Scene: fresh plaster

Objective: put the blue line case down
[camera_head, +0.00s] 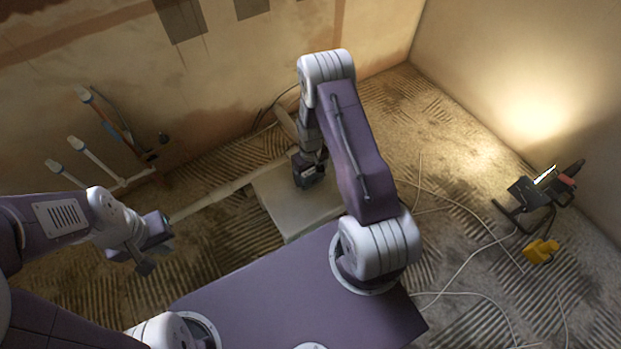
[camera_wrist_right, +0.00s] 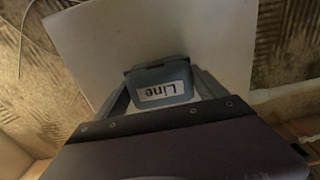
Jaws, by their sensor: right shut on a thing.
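The blue line case (camera_wrist_right: 165,88) is a small blue-grey box with a white label reading "Line", upside down in the right wrist view. My right gripper (camera_wrist_right: 165,100) is shut on it, with one finger on each side. In the head view my right gripper (camera_head: 308,178) points down over a pale slab (camera_head: 290,217); the case cannot be made out clearly there. The slab also shows behind the case in the wrist view (camera_wrist_right: 220,38). I cannot tell whether the case touches it. My left gripper (camera_head: 155,262) hangs at the left, away from the case; its finger opening is unclear.
White-ended pipes (camera_head: 95,155) stand by the back wall at the left. A lit work lamp (camera_head: 540,190) and a yellow object (camera_head: 541,251) are on the ridged floor at the right. Pale cables (camera_head: 470,250) trail across the floor. The slab's front part looks bare.

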